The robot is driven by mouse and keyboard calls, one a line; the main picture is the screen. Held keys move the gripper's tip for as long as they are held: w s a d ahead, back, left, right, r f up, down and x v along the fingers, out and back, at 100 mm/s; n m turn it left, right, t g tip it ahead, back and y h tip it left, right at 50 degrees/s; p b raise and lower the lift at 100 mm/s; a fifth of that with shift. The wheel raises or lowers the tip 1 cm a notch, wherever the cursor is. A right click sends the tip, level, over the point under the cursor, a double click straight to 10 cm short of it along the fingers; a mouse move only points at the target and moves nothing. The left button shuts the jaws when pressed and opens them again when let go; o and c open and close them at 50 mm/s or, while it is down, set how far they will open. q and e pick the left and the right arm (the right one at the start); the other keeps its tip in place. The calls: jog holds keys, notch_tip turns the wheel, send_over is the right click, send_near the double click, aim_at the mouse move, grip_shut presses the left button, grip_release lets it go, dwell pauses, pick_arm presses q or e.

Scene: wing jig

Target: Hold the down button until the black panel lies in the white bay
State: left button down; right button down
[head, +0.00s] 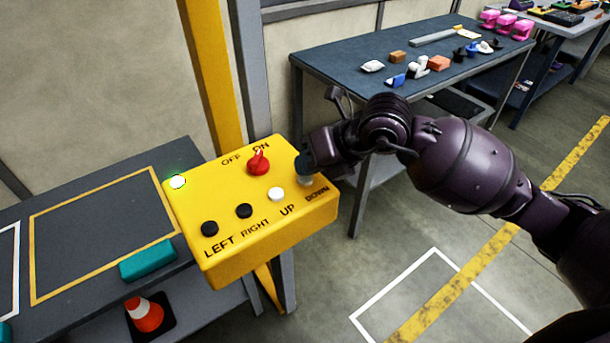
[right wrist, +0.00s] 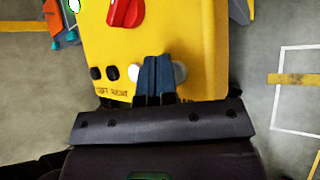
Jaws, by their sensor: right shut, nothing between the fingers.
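The yellow control box (head: 230,255) has two black buttons, LEFT (head: 209,228) and RIGHT (head: 243,210), and a white UP button (head: 276,194). My right gripper (head: 305,178) is shut and empty, with its fingertips at the DOWN button's place, above its label. The black panel is not in view. A white outline (head: 433,249) marks the floor, and another (head: 17,270) is cut off on the left bench. My left gripper is not in view.
The red switch (head: 258,162) points to ON and a lamp (head: 178,182) glows green. A yellow post (head: 215,70) stands behind the box. A teal block (head: 148,261) lies on the left bench, with a cone (head: 145,314) below. A dark table (head: 345,55) bears small parts.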

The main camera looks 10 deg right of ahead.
jog(key=shift+f, duration=0.25)
dwell(0.8)
dwell(0.7)
dwell(0.8)
dwell(0.8)
jog(key=shift+r+p, duration=0.45)
jog(key=shift+r, duration=0.35)
